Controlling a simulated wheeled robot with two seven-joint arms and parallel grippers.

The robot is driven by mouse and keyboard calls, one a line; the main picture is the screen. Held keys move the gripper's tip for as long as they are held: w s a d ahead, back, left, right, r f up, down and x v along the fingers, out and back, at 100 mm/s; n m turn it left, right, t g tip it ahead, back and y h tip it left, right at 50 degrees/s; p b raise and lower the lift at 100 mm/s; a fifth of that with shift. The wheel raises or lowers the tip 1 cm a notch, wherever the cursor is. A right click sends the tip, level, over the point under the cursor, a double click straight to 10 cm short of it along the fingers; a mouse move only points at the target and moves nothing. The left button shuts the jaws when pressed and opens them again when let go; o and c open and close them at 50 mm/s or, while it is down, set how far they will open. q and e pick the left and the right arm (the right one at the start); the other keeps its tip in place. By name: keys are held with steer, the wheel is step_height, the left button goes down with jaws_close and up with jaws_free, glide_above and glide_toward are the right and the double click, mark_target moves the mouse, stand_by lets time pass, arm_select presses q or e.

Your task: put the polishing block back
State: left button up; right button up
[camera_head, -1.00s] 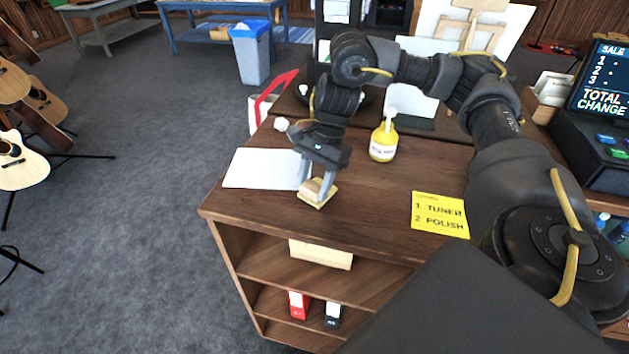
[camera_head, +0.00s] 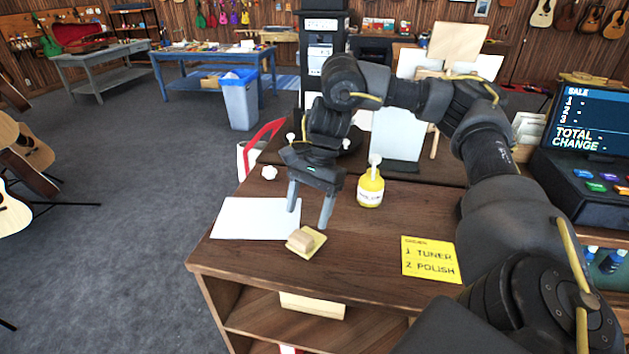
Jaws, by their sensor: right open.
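The polishing block (camera_head: 301,240) is a small tan wooden block. It rests on a thin pale yellow pad (camera_head: 311,249) on the wooden counter (camera_head: 357,250), just right of a white sheet (camera_head: 256,218). My right gripper (camera_head: 308,219) is open and empty. Its two grey fingers point down above and behind the block, apart from it. My left gripper is not in view.
A yellow bottle (camera_head: 370,189) with a white pump stands right of my right gripper. A yellow note (camera_head: 430,260) reading "1 tuner 2 polish" lies on the counter. A register (camera_head: 586,180) stands at the right. The counter's front is free.

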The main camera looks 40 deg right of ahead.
steer(key=p+v, duration=0.1)
steer(key=v, duration=0.5)
steer(key=shift+d+r, duration=0.1)
steer(key=shift+r, duration=0.05)
steer(key=shift+r, duration=0.1)
stand_by(0.3)
